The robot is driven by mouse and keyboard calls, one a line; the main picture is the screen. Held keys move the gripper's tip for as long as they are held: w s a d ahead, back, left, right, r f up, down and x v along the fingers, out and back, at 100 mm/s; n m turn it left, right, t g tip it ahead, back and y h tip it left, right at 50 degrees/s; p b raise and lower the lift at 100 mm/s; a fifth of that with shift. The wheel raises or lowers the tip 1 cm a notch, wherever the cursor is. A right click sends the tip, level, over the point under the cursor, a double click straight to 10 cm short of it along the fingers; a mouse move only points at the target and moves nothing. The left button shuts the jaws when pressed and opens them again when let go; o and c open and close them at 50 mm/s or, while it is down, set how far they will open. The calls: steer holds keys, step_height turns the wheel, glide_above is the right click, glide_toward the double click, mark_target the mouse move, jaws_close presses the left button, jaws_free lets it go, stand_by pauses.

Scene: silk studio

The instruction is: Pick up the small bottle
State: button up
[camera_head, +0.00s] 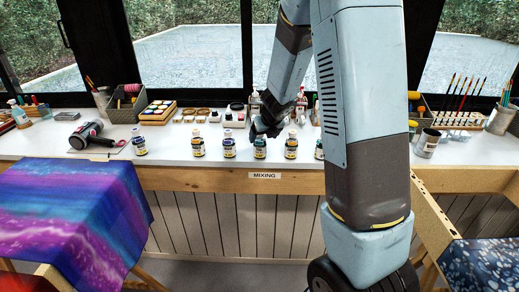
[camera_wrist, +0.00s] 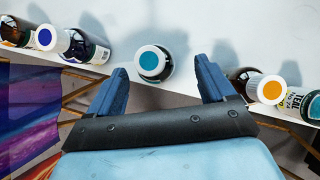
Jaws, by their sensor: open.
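A small bottle with a teal cap (camera_wrist: 153,62) stands on the white table, seen from above in the wrist view. In the head view it is the teal bottle (camera_head: 260,149) in the front row, partly covered by my gripper (camera_head: 262,131). In the wrist view my gripper (camera_wrist: 162,76) is open. Its two blue fingers are on either side of the teal-capped bottle, just short of it, with free space on both sides. Nothing is held. I cannot tell the exact height of the fingertips over the table.
Similar bottles stand along the table's front edge: a blue-capped one (camera_wrist: 45,38) to the left and an orange-capped one (camera_wrist: 271,90) to the right. A "MIXING" label (camera_head: 264,175) marks the edge. Trays and jars stand behind. A hairdryer-like tool (camera_head: 86,134) lies at left.

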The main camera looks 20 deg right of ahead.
mark_target(261, 139)
steer(key=shift+w+a+f, duration=0.25)
steer(key=shift+w+f, duration=0.1)
steer(key=shift+f, duration=0.4)
steer(key=shift+w+a+f, duration=0.2)
steer(key=shift+w+f, duration=0.15)
steer(key=shift+f, duration=0.35)
steer(key=shift+x, duration=0.8)
steer(key=shift+c, duration=0.2)
steer(key=c, duration=1.1)
steer(key=shift+d, duration=0.15)
